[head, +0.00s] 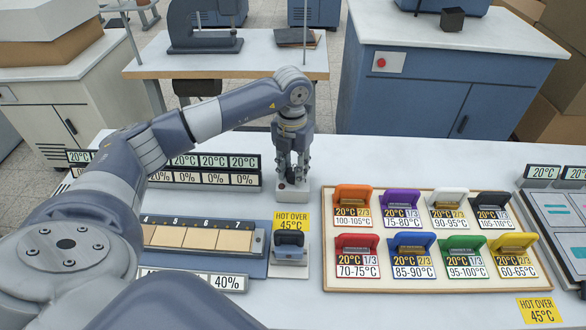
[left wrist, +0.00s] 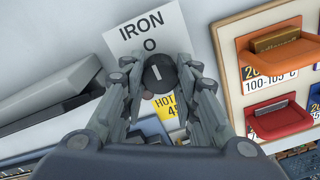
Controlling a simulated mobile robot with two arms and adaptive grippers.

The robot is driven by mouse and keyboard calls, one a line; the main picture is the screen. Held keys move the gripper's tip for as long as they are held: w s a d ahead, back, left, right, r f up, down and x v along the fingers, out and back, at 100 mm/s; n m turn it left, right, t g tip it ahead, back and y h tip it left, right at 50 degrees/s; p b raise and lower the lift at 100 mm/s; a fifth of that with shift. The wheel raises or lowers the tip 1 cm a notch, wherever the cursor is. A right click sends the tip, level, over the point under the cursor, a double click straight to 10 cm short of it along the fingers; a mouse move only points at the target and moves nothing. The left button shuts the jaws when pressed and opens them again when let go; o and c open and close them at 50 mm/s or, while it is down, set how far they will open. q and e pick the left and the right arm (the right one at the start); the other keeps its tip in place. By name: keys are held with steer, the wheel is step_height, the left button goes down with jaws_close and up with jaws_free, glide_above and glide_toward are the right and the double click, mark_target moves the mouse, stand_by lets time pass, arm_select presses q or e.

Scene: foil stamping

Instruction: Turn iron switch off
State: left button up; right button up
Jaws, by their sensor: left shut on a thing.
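The iron switch is a round black knob (left wrist: 157,76) on a white base (head: 293,194). In the left wrist view a white card (left wrist: 128,40) reading "IRON" and "O" lies beyond the knob. A short white mark on the knob runs nearly up the picture, roughly toward the "O". My left gripper (head: 292,178) points down over the base and is shut on the knob; in the left wrist view its fingers (left wrist: 160,80) sit on both sides of it. In the head view the gripper hides the knob. My right gripper is not in view.
A dark-handled block (head: 289,240) stands just in front, by a yellow "HOT OVER 45°C" sign (head: 292,221). A wooden tray (head: 337,280) with several coloured-handled stamps is at the right. Displays (head: 218,180) line the left. White tabletop is bare behind the tray.

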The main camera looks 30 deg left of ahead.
mark_target(292, 171)
arm_select(q)
steer(key=o, duration=1.1)
steer(key=shift+r, duration=0.1)
step_height(292, 171, up, 12)
steer(key=shift+a+f, duration=0.1)
